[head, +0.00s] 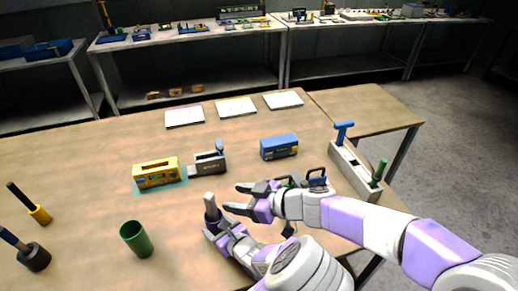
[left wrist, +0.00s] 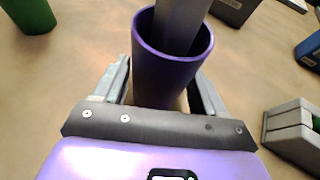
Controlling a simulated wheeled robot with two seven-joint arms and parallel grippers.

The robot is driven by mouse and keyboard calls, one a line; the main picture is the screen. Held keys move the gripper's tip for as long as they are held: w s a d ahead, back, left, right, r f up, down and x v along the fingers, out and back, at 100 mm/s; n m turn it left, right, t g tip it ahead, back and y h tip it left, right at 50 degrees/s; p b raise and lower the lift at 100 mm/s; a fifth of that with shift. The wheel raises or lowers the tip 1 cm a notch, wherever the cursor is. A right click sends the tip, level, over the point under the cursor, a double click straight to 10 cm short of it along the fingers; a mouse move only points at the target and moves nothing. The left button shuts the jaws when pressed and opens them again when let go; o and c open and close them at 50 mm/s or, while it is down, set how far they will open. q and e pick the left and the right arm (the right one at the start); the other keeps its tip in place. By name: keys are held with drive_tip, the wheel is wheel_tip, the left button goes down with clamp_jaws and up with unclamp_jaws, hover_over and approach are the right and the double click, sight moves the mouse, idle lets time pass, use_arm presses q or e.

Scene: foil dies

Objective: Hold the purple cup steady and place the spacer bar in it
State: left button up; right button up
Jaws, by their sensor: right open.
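The purple cup (left wrist: 168,72) stands between the two fingers of my left gripper (left wrist: 163,92), which look closed on its sides. In the head view, the cup (head: 213,221) is partly hidden by that gripper (head: 214,233). The grey spacer bar (left wrist: 183,18) stands in the cup, slightly tilted, with its upper part above the rim. Its top also shows in the head view (head: 210,203). My right gripper (head: 232,198) is open just right of the bar, with its fingertips apart and nothing seen between them.
A green cup (head: 137,239) stands to the left. A yellow die block (head: 156,175), a grey block with a lever (head: 208,165) and a blue block (head: 279,147) lie behind. A grey rack with handles (head: 352,170) is at the right.

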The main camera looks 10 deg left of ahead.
use_arm(q)
drive_tip(key=o, duration=0.3)
drive_tip(key=shift+o, duration=0.2)
